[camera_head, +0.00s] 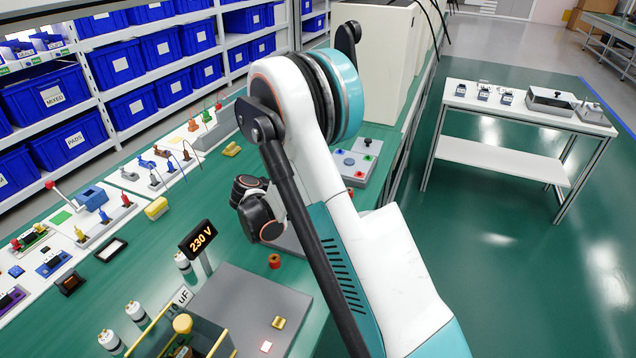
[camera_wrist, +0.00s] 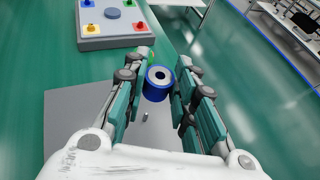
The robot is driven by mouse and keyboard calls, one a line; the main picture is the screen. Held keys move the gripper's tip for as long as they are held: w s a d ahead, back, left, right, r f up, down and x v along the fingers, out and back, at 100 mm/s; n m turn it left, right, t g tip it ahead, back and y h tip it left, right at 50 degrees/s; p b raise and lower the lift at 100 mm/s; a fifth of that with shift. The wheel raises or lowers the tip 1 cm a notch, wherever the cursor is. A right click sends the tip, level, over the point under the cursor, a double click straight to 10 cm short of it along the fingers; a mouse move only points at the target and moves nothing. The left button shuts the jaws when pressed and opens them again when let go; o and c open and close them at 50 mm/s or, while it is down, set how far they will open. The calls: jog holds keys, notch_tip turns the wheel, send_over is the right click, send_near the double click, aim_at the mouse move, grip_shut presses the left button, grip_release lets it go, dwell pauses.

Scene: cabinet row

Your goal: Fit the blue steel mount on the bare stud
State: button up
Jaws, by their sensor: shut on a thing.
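My gripper (camera_wrist: 160,80) is shut on the blue steel mount (camera_wrist: 157,88), a short cylinder with a blue rim, a pale metal face and a dark central hole. In the wrist view a small bare metal stud (camera_wrist: 145,117) stands on a grey plate (camera_wrist: 75,115), below the mount in the picture and apart from it. Whether the mount is over the stud in depth, I cannot tell. In the head view my arm hides the mount, the stud and most of my gripper's fingers.
A grey board (camera_wrist: 113,38) with yellow, red and green pieces lies beyond the plate; it also shows in the head view (camera_head: 357,178). A red ring (camera_head: 274,261) sits on the green bench. Something green is partly hidden behind the mount.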

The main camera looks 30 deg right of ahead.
jog(key=shift+f+b, duration=0.2)
jog(key=shift+b, duration=0.1)
jog(key=shift+f+b, duration=1.2)
jog(key=shift+f, duration=1.55)
jog(key=shift+f, duration=1.85)
jog(key=o, duration=1.1)
jog(key=shift+c, duration=0.2)
jog(key=v, duration=1.2)
jog(key=shift+r, duration=0.1)
